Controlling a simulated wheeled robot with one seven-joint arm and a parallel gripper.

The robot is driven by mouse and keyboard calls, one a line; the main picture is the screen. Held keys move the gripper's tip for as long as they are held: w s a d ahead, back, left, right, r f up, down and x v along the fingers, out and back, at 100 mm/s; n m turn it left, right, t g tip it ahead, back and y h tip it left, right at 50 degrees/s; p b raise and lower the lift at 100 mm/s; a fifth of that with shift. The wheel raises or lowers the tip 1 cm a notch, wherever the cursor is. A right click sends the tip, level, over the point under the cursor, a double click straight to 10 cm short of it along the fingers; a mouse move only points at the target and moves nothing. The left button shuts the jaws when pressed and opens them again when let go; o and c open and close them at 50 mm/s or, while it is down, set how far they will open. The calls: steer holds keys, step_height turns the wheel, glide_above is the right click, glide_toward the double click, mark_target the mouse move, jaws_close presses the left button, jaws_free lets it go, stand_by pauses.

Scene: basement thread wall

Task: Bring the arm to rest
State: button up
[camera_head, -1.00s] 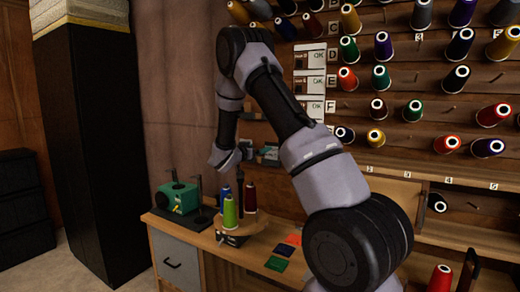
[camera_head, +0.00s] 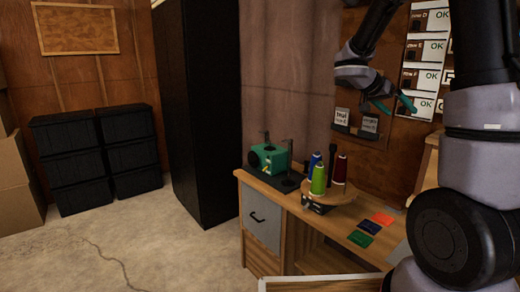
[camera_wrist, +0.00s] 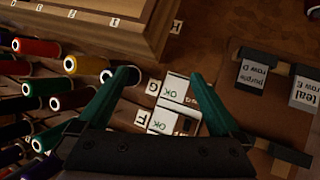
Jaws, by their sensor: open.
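My gripper (camera_head: 397,108) is at the upper right of the head view, raised above the workbench (camera_head: 340,225) in front of the wooden wall. Its two teal fingers stand apart with nothing between them. The wrist view also shows the open fingers (camera_wrist: 161,76), with white OK cards (camera_wrist: 174,88) on the wall beyond them. My arm is folded up along the right side of the head view and hides part of the wall.
Blue, green and dark red thread cones (camera_head: 319,180) stand on a round wooden stand on the bench. A green machine (camera_head: 268,158) sits left of them. Coloured cards (camera_head: 370,227) lie flat. The concrete floor there is clear.

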steer(key=s+a+r+n+t+y, duration=0.2)
steer(key=s+a+y, duration=0.4)
steer(key=s+a, duration=0.3)
steer(key=s+a+r+n+t+y, duration=0.2)
steer(key=s+a+r+n+y, duration=0.2)
steer(key=s+a, duration=0.5)
steer(key=s+n+y, duration=0.1)
steer(key=s+y, duration=0.1)
steer(key=s, duration=0.3)
steer(key=shift+s+a+r+y, duration=0.15)
steer(key=shift+a+r+y, duration=0.1)
steer(key=shift+r+y, duration=0.15)
